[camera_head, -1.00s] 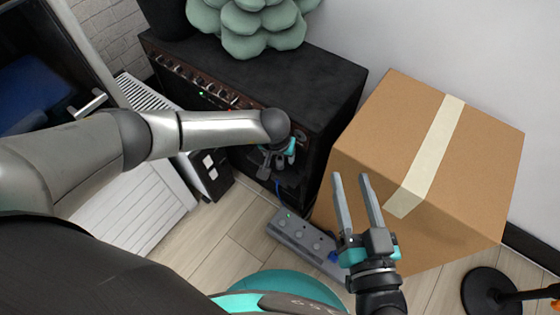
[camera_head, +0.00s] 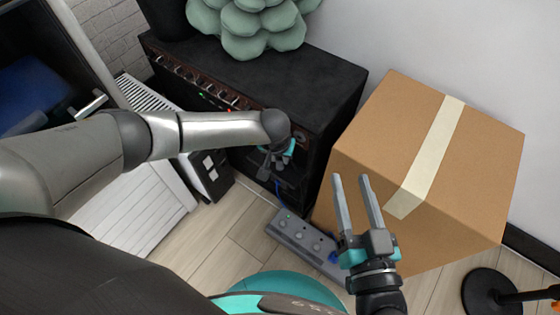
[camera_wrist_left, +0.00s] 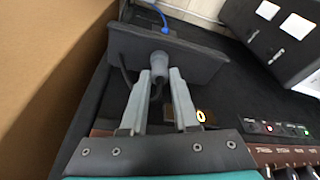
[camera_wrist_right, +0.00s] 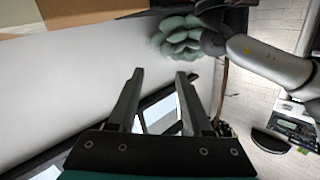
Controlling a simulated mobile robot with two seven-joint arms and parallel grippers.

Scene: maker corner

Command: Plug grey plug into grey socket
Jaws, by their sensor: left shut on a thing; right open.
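My left gripper (camera_head: 272,168) reaches down the front of the black amplifier. In the left wrist view its fingers (camera_wrist_left: 160,82) are shut on a grey plug (camera_wrist_left: 159,64), round and pale, whose far end meets a dark grey panel (camera_wrist_left: 185,52). I cannot tell whether the plug is seated in a socket there; the contact is partly hidden. A grey power strip (camera_head: 292,233) lies on the floor below with several round outlets and a blue plug (camera_head: 333,257) at its right part. My right gripper (camera_head: 352,190) is open and empty, in front of the cardboard box.
The black amplifier (camera_head: 270,82) bears a green plant (camera_head: 250,25). A cardboard box (camera_head: 430,150) stands right of it. A blue cable (camera_wrist_left: 150,8) runs behind the panel. A dark round stand base (camera_head: 488,292) is at lower right. Floor left of the strip is clear.

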